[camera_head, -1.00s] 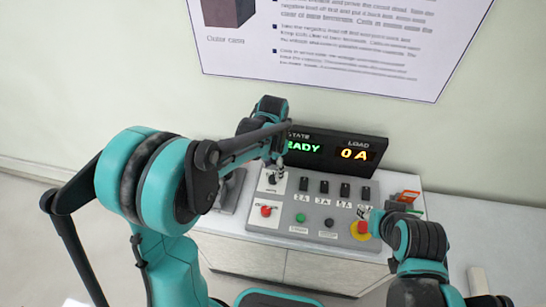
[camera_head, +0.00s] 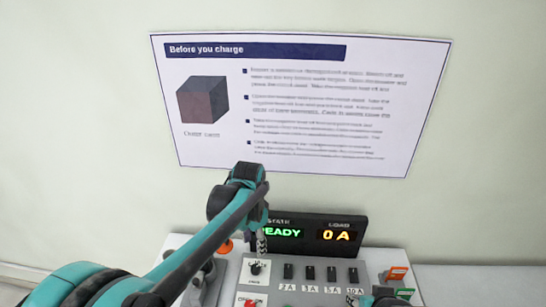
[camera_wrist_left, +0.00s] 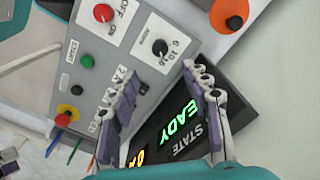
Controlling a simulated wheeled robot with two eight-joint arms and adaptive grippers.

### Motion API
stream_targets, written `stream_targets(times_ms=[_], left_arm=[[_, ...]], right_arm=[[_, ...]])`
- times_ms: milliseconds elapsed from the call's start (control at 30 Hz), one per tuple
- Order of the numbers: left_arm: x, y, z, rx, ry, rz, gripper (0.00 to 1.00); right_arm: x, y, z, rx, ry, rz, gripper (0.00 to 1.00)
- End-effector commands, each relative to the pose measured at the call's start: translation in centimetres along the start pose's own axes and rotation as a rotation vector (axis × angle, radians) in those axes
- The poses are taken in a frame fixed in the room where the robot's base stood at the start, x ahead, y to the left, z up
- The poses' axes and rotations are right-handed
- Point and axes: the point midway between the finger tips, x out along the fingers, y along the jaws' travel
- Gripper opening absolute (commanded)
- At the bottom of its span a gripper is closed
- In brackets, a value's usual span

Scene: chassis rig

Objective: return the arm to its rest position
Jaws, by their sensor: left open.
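My left arm (camera_head: 205,245) is teal and black and reaches in from the lower left of the head view. Its left gripper (camera_head: 261,246) hangs above the rotary knob (camera_head: 256,267) on the grey control panel (camera_head: 320,290). In the left wrist view the left gripper (camera_wrist_left: 160,72) is open, with its two fingers apart and nothing between them. The black knob (camera_wrist_left: 160,47) shows beyond the fingertips, with a gap visible in the picture. A dark part of my right arm (camera_head: 384,293) shows at the bottom edge; its fingers cannot be made out.
The lit display (camera_head: 338,235) reads READY and 0 A, close behind the left gripper. Orange (camera_head: 397,273) and green clips stand at the panel's right. An orange round part (camera_wrist_left: 232,14) lies near the knob. A poster (camera_head: 300,100) hangs on the wall above.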

Motion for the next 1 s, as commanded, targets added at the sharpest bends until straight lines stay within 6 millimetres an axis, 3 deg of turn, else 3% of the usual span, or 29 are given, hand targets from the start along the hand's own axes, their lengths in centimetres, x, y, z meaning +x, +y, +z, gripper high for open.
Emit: stream_targets(times_ms=[167,467,700,1000], left_arm=[[-0.8,0.3,1.3,-0.051,0.033,-0.024,0.47],[-3.0,2.9,8.8,-0.368,0.256,-0.147,0.47],[-1.9,5.1,14.1,-0.620,0.463,-0.217,0.47],[-0.5,6.1,16.3,-0.755,0.587,-0.242,0.47]], right_arm=[[0.1,0.0,0.1,0.000,0.000,0.000,0.40],[0.9,0.0,0.6,0.000,0.000,0.000,0.40],[1.4,0.0,1.0,0.000,0.000,0.000,0.40],[1.6,0.0,1.1,0.000,0.000,0.000,0.40]])
